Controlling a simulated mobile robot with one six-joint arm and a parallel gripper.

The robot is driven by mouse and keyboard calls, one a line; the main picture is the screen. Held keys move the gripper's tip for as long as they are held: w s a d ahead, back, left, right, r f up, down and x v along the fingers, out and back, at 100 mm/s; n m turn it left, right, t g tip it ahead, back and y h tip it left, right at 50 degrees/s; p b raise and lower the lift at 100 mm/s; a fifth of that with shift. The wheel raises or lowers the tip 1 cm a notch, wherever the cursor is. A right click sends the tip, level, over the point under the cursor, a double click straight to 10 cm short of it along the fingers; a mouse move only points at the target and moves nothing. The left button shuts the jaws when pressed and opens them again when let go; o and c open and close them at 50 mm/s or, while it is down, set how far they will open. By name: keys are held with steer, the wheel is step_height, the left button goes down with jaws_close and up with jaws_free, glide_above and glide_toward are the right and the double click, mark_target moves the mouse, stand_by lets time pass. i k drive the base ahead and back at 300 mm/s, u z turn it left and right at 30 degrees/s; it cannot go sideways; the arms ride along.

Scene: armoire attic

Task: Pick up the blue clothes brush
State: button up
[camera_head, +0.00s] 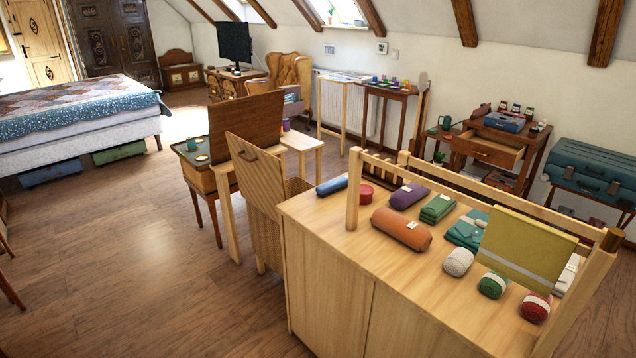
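I cannot make out a blue clothes brush for certain in the head view. A long dark blue rounded thing (332,185) lies at the far left corner of the light wooden cabinet top; it looks like a roll, and I cannot tell whether it is a brush. Small coloured items (385,81) stand on a narrow table by the radiator, too small to tell apart. My gripper is not in view.
An open-drawer table (489,150) and a blue suitcase (592,170) stand at right. A bed (80,125) is at left. The wooden floor (130,250) between is clear.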

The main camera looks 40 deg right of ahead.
mark_target(329, 188)
steer(key=u, duration=0.25)
steer(key=i, duration=0.9)
steer(key=u, duration=0.25)
